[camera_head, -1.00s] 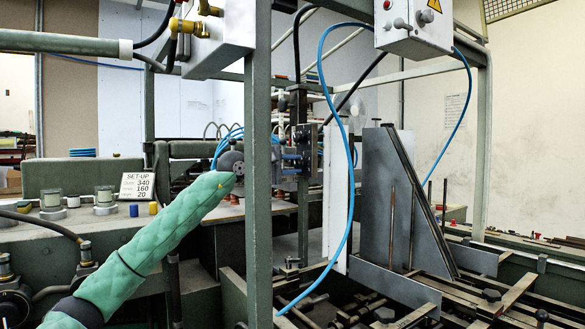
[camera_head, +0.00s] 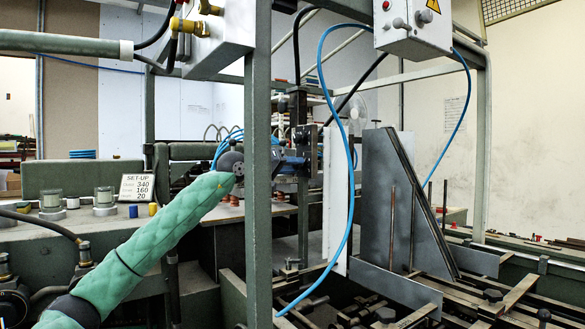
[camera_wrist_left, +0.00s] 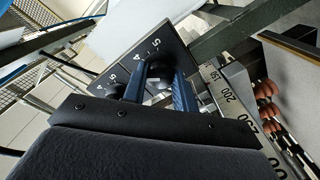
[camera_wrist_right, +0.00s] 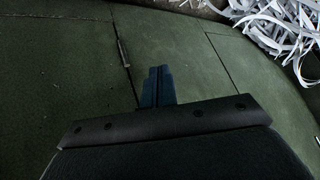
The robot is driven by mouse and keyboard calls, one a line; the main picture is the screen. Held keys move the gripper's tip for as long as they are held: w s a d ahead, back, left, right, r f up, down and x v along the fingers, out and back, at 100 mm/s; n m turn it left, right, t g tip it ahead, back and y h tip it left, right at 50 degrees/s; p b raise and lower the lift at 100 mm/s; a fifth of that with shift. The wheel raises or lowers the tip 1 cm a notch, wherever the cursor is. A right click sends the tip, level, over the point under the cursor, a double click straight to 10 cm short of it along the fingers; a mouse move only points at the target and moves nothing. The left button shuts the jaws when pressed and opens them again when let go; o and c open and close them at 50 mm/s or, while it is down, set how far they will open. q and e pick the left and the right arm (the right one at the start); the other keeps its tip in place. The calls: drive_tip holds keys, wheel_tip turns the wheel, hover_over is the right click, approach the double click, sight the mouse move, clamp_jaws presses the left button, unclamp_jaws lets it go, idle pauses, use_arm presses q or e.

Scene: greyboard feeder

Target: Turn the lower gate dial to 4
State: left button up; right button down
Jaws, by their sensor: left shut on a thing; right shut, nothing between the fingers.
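A dark dial plate (camera_wrist_left: 135,58) with white digits fills the upper middle of the left wrist view, tilted in the picture. It carries two round dark knobs, each with a 5 and a 4 beside it. My left gripper (camera_wrist_left: 160,80) is shut on one dial knob (camera_wrist_left: 158,70); the other knob (camera_wrist_left: 116,88) is beside it, partly behind a finger. I cannot tell from this angle which is the lower. In the head view my left gripper (camera_head: 293,162) is partly behind a green post. My right gripper (camera_wrist_right: 157,78) is shut and empty, seen only in its wrist view.
A green upright post (camera_head: 258,180) stands in front of my left wrist. A set-up card (camera_head: 138,187) reads 340, 160, 20. A blue hose (camera_head: 348,190) hangs right of the gripper. Paper shreds (camera_wrist_right: 275,30) lie beyond my right gripper. A numbered scale (camera_wrist_left: 230,100) runs beside the plate.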

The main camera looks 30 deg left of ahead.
use_arm(q)
drive_tip(key=m, duration=0.4)
drive_tip(key=shift+f+m, duration=0.25)
drive_tip(key=shift+m, duration=0.15)
idle(0.4)
drive_tip(key=o, duration=1)
drive_tip(key=shift+r, duration=0.1)
drive_tip(key=shift+s, duration=0.1)
drive_tip(key=b+v, duration=0.1)
drive_tip(key=v, duration=0.6)
drive_tip(key=shift+s+a+b, duration=0.15)
drive_tip(key=shift+s+b, duration=0.1)
drive_tip(key=shift+b, duration=0.1)
